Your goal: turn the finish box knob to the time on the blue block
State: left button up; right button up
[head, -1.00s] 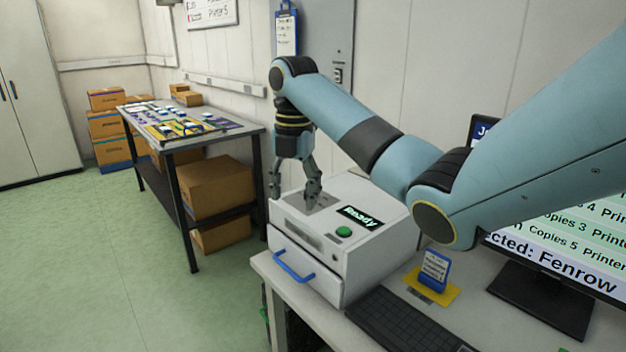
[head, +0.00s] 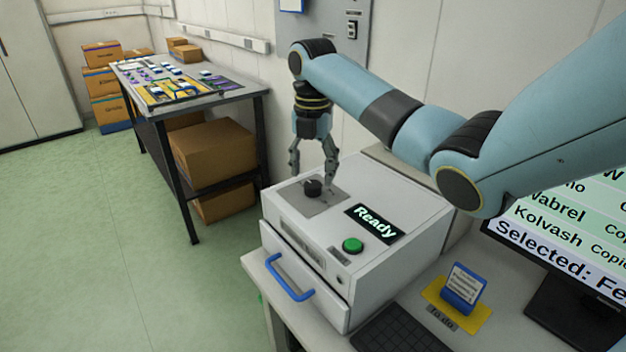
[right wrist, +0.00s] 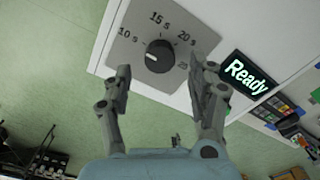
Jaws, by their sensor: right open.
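The finish box (head: 390,235) is white, with a grey dial plate (head: 330,203) on top. Its black knob (head: 313,187) also shows in the right wrist view (right wrist: 160,56), ringed by marks 10 s, 15 s, 20 s and a partly hidden one. The knob's white line points left, below the 10 s label. My right gripper (head: 314,168) is open and empty above the knob, its fingers spread to either side in the wrist view (right wrist: 160,78). The blue block (head: 463,288) stands on a yellow pad; its small text is unreadable. My left gripper is not in view.
The box has a green button (head: 352,245), a "Ready" display (head: 375,223) and a drawer with a blue handle (head: 288,280). A monitor (head: 570,240) and keyboard (head: 400,332) share the desk. A side table (head: 235,92) holds trays and small items.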

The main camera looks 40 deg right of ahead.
aim_at(313, 184)
notch_tip(313, 184, down, 3)
jog(key=shift+r, duration=0.15)
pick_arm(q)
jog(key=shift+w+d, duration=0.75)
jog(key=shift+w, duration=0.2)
pick_arm(e)
jog(key=shift+f, duration=0.55)
jog(key=c, duration=0.7)
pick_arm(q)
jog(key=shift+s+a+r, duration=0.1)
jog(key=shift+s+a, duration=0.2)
pick_arm(e)
jog(key=c, duration=0.4)
